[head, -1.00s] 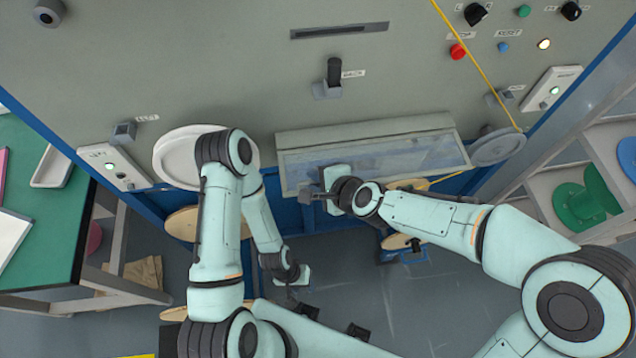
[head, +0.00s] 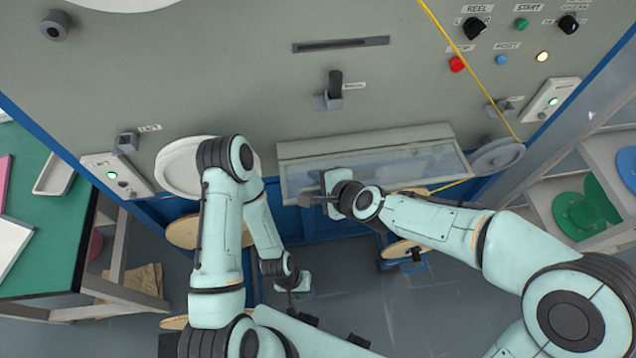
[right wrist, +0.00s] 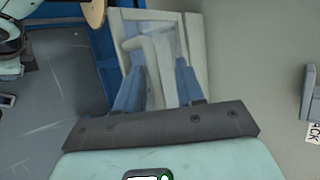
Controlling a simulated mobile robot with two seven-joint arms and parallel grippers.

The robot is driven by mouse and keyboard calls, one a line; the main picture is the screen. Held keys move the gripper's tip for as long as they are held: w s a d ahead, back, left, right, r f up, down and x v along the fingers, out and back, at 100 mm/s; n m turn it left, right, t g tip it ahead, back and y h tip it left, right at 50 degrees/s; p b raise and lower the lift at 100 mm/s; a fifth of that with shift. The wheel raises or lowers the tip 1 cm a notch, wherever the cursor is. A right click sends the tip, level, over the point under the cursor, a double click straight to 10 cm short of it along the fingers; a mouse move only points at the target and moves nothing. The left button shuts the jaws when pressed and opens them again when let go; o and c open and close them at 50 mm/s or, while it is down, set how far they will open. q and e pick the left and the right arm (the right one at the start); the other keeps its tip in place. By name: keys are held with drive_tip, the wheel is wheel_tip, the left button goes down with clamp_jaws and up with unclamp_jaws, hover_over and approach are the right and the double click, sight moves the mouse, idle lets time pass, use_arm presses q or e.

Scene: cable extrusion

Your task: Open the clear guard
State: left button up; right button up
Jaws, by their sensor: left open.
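The clear guard (head: 412,166) is a long see-through panel in a pale frame, low on the grey machine front. It looks closed against the machine. My right gripper (right wrist: 158,84) is in front of the guard's left part. Whether the fingers touch the guard cannot be told. In the head view the hand hides their tips. My left gripper (head: 293,284) hangs low over the floor, open and away from the guard.
A white round disc (head: 180,168) is left of the guard, and a grey pulley (head: 497,157) with a yellow cable is at its right end. A black lever (head: 335,84) sits above it. A green table (head: 45,235) is at left, a shelf with green spools (head: 585,205) at right.

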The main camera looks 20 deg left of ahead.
drive_tip(key=shift+s, duration=0.1)
use_arm(q)
drive_tip(key=shift+w+r+p, duration=0.6)
drive_tip(key=shift+w+r, duration=0.1)
drive_tip(key=shift+r, duration=0.05)
use_arm(e)
drive_tip(key=v, duration=1.3)
drive_tip(key=shift+d, duration=0.2)
drive_tip(key=w+d+f+n+g+h, duration=0.1)
drive_tip(key=d+f, duration=0.3)
drive_tip(key=f, duration=0.4)
drive_tip(key=d+f+h, duration=0.2)
drive_tip(key=d+f, duration=0.2)
drive_tip(key=f, duration=0.5)
drive_tip(key=w+d+f+n+g+h, duration=0.1)
drive_tip(key=d+f, duration=0.3)
drive_tip(key=f, duration=0.4)
drive_tip(key=s+d+f+n+g, duration=0.1)
drive_tip(key=s+d+f+n, duration=0.1)
drive_tip(key=s+f, duration=0.5)
drive_tip(key=s+d+f+n+g, duration=0.2)
drive_tip(key=s+d+f, duration=0.2)
drive_tip(key=s+f, duration=0.3)
drive_tip(key=shift+d+f+h, duration=0.2)
drive_tip(key=shift+f+h, duration=0.2)
drive_tip(key=shift+f, duration=0.35)
